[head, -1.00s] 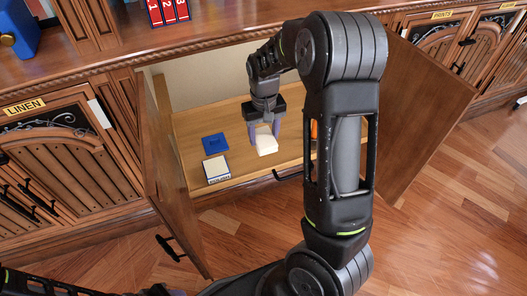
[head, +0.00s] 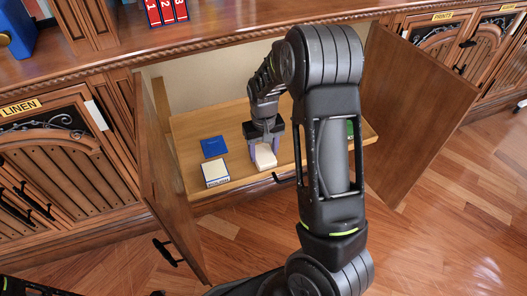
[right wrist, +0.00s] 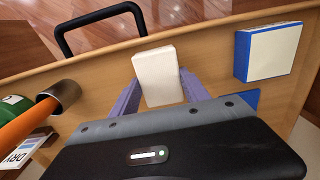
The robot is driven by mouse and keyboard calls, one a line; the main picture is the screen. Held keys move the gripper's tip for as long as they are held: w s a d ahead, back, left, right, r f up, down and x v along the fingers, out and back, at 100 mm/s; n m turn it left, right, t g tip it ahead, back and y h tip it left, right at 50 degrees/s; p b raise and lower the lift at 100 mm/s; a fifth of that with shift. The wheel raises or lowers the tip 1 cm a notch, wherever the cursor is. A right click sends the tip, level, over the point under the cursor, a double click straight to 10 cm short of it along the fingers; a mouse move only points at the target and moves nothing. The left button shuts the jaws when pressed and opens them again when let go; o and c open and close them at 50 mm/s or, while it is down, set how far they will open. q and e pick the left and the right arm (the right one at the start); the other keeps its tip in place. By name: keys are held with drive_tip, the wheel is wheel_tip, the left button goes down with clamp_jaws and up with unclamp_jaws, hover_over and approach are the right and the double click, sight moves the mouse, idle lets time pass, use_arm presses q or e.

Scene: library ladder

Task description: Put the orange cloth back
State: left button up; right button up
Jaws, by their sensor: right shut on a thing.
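No orange cloth shows clearly in either view. My right gripper (head: 264,150) is inside the open cabinet, low over the wooden shelf. It is shut on a cream-white block (head: 265,157), with a purple finger on each side. The block (right wrist: 158,76) also shows between the fingers in the right wrist view. An orange handle-like thing (right wrist: 28,124) with a dark grey end lies at the left there; it looks rigid, not like cloth. My left gripper is not in view.
On the shelf (head: 187,130) lie a flat blue thing (head: 213,147) and a blue-and-white box (head: 215,172), left of my gripper. A green thing (head: 350,128) is partly hidden behind my right arm. Open doors stand at the left (head: 168,180) and right (head: 412,112).

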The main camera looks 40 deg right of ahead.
sight(264, 154)
drive_tip(key=o, duration=1.2)
wheel_tip(264, 154, up, 12)
drive_tip(key=p, duration=0.3)
